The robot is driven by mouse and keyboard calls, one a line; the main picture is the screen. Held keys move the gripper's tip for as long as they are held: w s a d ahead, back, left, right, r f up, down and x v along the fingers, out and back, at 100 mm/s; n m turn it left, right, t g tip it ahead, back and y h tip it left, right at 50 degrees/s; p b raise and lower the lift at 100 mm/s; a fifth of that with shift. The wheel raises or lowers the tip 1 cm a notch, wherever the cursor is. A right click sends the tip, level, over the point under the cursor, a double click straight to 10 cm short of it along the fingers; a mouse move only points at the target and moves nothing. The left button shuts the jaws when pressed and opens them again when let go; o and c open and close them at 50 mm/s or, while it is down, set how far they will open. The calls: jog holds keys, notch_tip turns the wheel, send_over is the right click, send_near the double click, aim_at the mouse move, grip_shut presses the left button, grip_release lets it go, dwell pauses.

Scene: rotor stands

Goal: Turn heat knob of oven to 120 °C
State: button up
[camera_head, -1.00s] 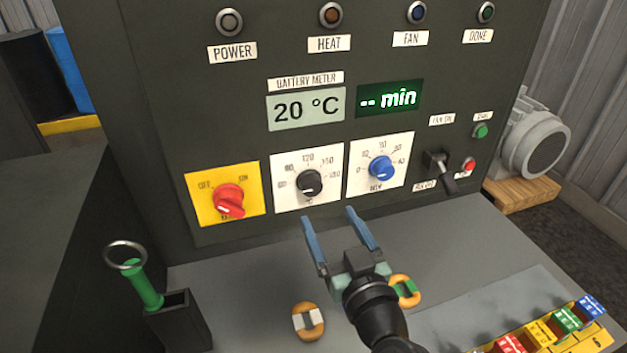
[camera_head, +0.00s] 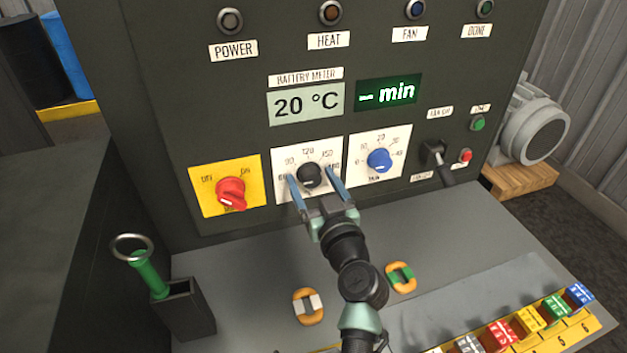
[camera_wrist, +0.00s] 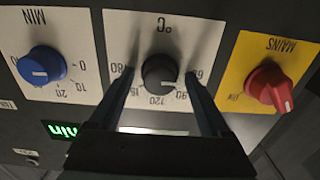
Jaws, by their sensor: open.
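The heat knob (camera_head: 309,180) is a black round knob on a white dial plate (camera_head: 282,157) with marks including 90, 120 and 150. In the wrist view, which is upside down, the knob (camera_wrist: 160,72) has a white mark that seems to face between 60 and 90. My gripper (camera_head: 311,173) is open, with one blue-grey finger on each side of the knob. The fingers flank it in the wrist view too; whether they touch it cannot be told. The temperature display (camera_head: 306,104) reads 20 °C.
A red knob (camera_head: 231,193) on a yellow plate is left of the dial; a blue timer knob (camera_head: 380,160) is close on the right. A black lever (camera_head: 438,160) stands further right. A green-handled tool (camera_head: 148,273) stands in a holder at lower left.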

grip_shut()
jog(key=shift+m, duration=0.3)
jog(key=m+b, duration=0.2)
jog(key=m, duration=0.1)
jog(key=shift+f+m, duration=0.1)
jog(key=shift+m, duration=0.3)
jog(key=m, duration=0.9)
jog(key=m+p, duration=0.1)
jog(key=m, duration=0.3)
jog(key=shift+d+m, duration=0.1)
jog(key=shift+m, duration=0.2)
